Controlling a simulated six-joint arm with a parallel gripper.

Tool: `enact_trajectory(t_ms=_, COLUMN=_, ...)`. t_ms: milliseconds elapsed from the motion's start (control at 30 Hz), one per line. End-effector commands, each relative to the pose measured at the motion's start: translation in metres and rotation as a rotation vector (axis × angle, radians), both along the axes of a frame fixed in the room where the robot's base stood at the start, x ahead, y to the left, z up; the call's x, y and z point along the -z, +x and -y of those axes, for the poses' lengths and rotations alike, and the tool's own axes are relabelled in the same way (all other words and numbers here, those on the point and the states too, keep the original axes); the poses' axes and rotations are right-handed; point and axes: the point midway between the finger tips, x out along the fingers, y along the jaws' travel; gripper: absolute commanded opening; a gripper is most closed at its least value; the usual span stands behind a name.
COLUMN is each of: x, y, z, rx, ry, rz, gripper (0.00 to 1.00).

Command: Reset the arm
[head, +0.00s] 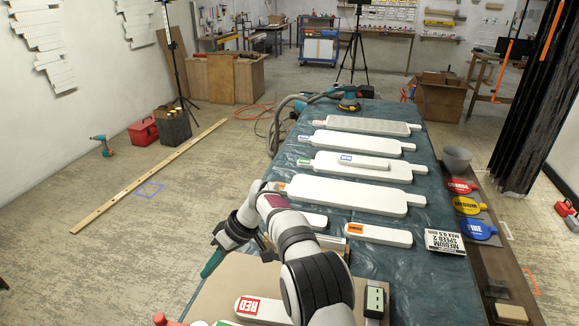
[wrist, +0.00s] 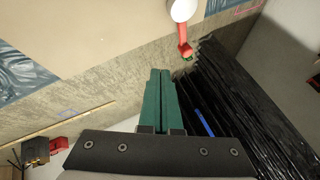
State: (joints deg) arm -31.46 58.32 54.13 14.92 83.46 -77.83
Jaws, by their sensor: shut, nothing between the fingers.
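My gripper (head: 209,268) hangs off the left edge of the covered bench in the head view, left of my bent arm. Its green fingers point down and left. In the wrist view the two green fingers (wrist: 160,73) lie side by side, shut and empty. They are over the floor beside the bench, apart from any object.
White paddle-shaped boards (head: 345,196) lie along the dark-covered bench (head: 440,275). Coloured discs (head: 467,205) sit at the right. A black pleated curtain (wrist: 235,95) shows in the wrist view. The left floor is mostly free.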

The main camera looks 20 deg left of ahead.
Motion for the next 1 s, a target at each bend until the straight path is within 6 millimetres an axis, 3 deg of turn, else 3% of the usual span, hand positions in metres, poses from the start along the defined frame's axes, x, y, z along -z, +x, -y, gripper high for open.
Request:
enact_trajectory(t_ms=67, x=-0.037, y=0.004, z=0.041, rx=0.137, ry=-0.063, rz=-0.029, gripper=0.00)
enact_trajectory(t_ms=167, x=-0.091, y=-0.014, z=0.129, rx=0.431, ry=-0.195, rz=-0.109, gripper=0.00)
enact_trajectory(t_ms=200, x=-0.107, y=-0.031, z=0.165, rx=0.558, ry=-0.248, rz=-0.143, gripper=0.00)
enact_trajectory(t_ms=267, x=-0.125, y=-0.065, z=0.216, rx=0.751, ry=-0.321, rz=-0.193, gripper=0.00)
enact_trajectory(t_ms=300, x=-0.131, y=-0.092, z=0.247, rx=0.880, ry=-0.367, rz=-0.224, gripper=0.00)
enact_trajectory(t_ms=433, x=-0.124, y=-0.182, z=0.321, rx=1.260, ry=-0.481, rz=-0.316, gripper=0.00)
enact_trajectory(t_ms=500, x=-0.111, y=-0.221, z=0.344, rx=1.412, ry=-0.522, rz=-0.349, gripper=0.00)
enact_trajectory(t_ms=633, x=-0.091, y=-0.262, z=0.363, rx=1.578, ry=-0.559, rz=-0.385, gripper=0.00)
enact_trajectory(t_ms=733, x=-0.086, y=-0.270, z=0.366, rx=1.613, ry=-0.570, rz=-0.395, gripper=0.00)
enact_trajectory(t_ms=1000, x=-0.087, y=-0.270, z=0.366, rx=1.611, ry=-0.570, rz=-0.396, gripper=0.00)
